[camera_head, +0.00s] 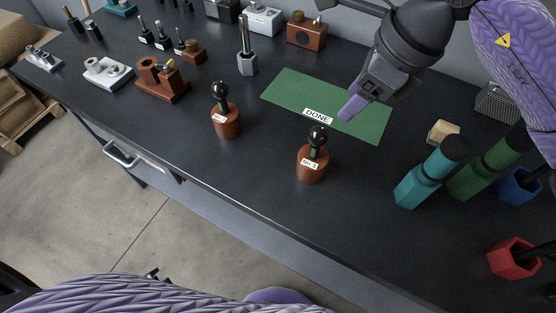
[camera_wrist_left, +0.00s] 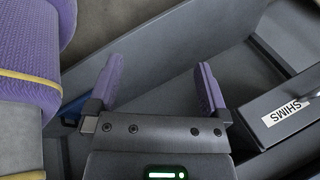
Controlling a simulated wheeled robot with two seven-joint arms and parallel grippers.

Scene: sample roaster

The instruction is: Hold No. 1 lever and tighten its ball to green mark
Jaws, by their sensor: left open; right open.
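The No. 1 lever (camera_head: 312,168) stands upright on the dark bench in the head view, a round brown base with a white label. Its black ball (camera_head: 318,135) sits on top of a short stem, with a little green showing below the ball. A similar brown lever (camera_head: 227,122) with a black ball stands to its left; its label is too small to read. My right gripper (camera_head: 351,108) is over the green mat, above and right of the No. 1 lever, apart from it and empty. My left gripper (camera_wrist_left: 158,82) is open and empty in the left wrist view, with no lever there.
The green DONE mat (camera_head: 290,92) lies behind the levers. Teal (camera_head: 418,182) and green (camera_head: 478,178) bottle-like holders and a red cup (camera_head: 514,259) stand at right. A box labelled SHIMS (camera_wrist_left: 288,112) is beside my left gripper. The bench front is clear.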

